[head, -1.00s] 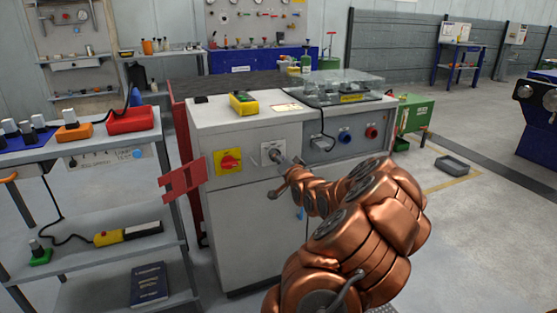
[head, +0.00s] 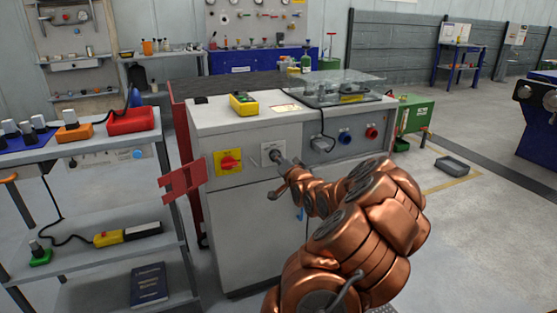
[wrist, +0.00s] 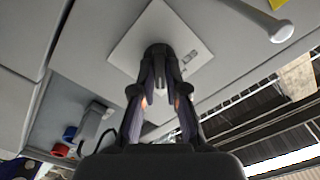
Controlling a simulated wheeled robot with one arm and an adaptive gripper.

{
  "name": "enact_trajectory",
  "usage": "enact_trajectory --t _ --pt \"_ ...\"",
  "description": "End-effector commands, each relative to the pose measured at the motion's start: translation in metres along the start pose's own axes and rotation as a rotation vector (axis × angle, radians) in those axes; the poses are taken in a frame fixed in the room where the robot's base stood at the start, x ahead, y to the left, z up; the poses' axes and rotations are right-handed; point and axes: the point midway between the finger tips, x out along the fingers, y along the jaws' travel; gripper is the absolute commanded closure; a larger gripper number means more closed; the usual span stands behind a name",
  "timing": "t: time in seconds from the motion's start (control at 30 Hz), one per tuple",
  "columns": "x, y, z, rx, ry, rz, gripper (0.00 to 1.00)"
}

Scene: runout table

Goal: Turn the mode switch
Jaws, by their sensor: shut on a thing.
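The mode switch (head: 273,150) is a dark knob on a square white plate on the front of the grey cabinet, right of a red-and-yellow switch. In the head view my gripper (head: 281,162) reaches it from the front right. In the wrist view the white plate (wrist: 192,48) shows behind the fingers, with small marks beside the knob. My gripper (wrist: 159,62) has both fingertips closed in on the knob, which they mostly hide. The knob's pointing direction cannot be read.
The red-and-yellow switch (head: 229,162) sits close to the left. Blue and red buttons (head: 371,133) are to the right. A red bracket (head: 184,182) stands at the cabinet's left edge. A grey bar (wrist: 255,20) juts near the plate. A shelf cart (head: 85,148) stands at left.

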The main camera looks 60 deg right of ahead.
Motion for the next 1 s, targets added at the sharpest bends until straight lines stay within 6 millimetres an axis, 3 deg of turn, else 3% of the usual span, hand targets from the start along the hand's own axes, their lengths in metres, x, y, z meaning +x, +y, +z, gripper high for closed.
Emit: enact_trajectory --t 0.37,1.0 --pt "-0.0002 0.001 0.0015 -0.138 -0.001 0.0 1.0" --pt "-0.0004 0.0011 0.0031 -0.727 -0.002 0.001 1.0"
